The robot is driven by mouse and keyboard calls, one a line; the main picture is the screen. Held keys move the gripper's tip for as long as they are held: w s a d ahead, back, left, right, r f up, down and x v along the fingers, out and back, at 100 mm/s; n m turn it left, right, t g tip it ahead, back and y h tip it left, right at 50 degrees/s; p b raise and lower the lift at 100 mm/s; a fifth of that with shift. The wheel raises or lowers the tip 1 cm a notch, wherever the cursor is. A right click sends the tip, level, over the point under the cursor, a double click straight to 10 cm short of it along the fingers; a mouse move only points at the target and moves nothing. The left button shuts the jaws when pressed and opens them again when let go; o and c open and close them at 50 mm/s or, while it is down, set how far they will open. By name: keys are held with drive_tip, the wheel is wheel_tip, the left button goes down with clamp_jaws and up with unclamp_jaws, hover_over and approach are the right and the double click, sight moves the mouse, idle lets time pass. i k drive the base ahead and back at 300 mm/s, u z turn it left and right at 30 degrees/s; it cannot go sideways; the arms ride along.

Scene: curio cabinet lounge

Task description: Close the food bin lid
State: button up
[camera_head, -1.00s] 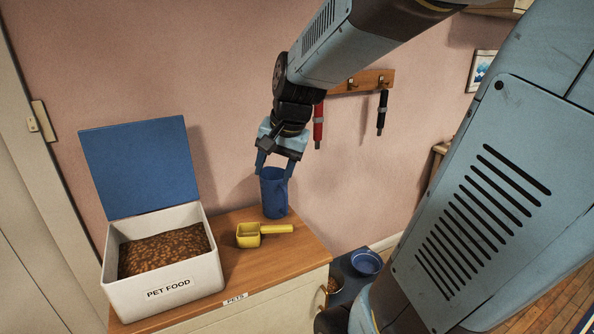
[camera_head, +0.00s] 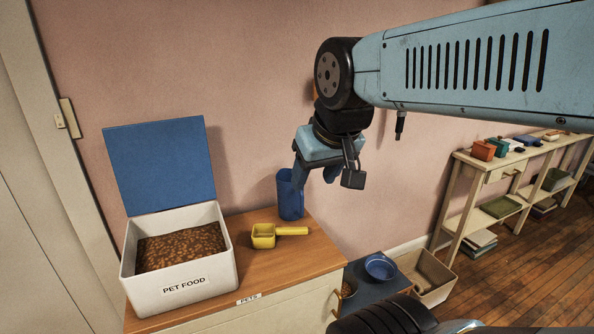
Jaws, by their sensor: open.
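The white food bin (camera_head: 182,288), labelled PET FOOD, stands on the left of the wooden cabinet top and is filled with brown kibble (camera_head: 180,247). Its blue lid (camera_head: 160,162) stands open, hinged up at the back edge and leaning near the wall. My gripper (camera_head: 314,180) is open and points down, to the right of the bin and lid. In the picture it is close to the blue cup (camera_head: 290,194) at the back of the cabinet. I cannot tell whether a finger touches the cup. Nothing shows between the fingers.
A yellow scoop (camera_head: 265,236) lies right of the bin. A blue bowl (camera_head: 380,267) sits on a dark mat on the floor, beside a beige box (camera_head: 430,285). A shelf unit (camera_head: 462,170) with small items stands at the right. The space above the bin is clear.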

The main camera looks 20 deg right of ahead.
sight(158, 165)
drive_tip(key=k, duration=1.3)
drive_tip(key=u, duration=0.55)
drive_tip(key=i, duration=1.7)
drive_tip(key=z, duration=0.55)
